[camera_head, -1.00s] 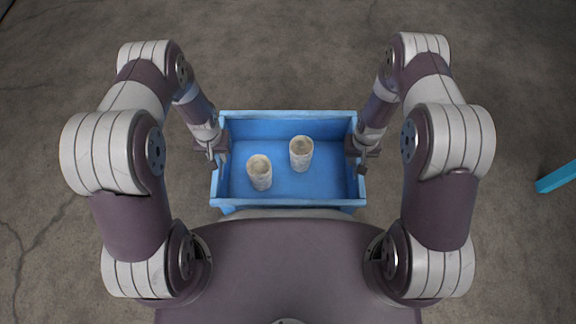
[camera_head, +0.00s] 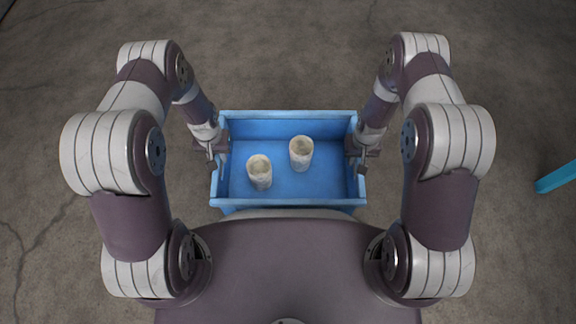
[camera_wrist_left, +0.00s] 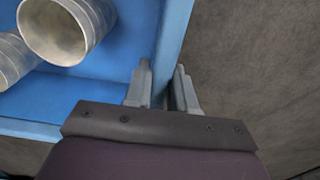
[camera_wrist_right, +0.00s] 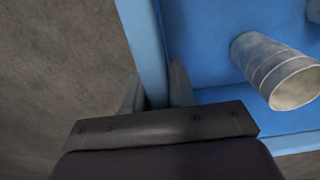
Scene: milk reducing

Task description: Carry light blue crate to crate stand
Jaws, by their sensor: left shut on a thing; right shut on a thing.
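The light blue crate (camera_head: 290,116) is held in front of my body, between my two arms. Two pale, ridged cylindrical containers stand inside it, one left of centre (camera_head: 260,173) and one near the middle (camera_head: 301,153). My left gripper (camera_head: 219,150) is shut on the crate's left wall, which runs between its fingers in the left wrist view (camera_wrist_left: 163,85). My right gripper (camera_head: 357,152) is shut on the crate's right wall, seen between its fingers in the right wrist view (camera_wrist_right: 155,85). No crate stand can be clearly identified.
A blue bar-like piece (camera_head: 556,178) shows at the right edge of the head view, mostly cut off. The grey, cracked floor (camera_head: 290,50) around the crate is otherwise clear.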

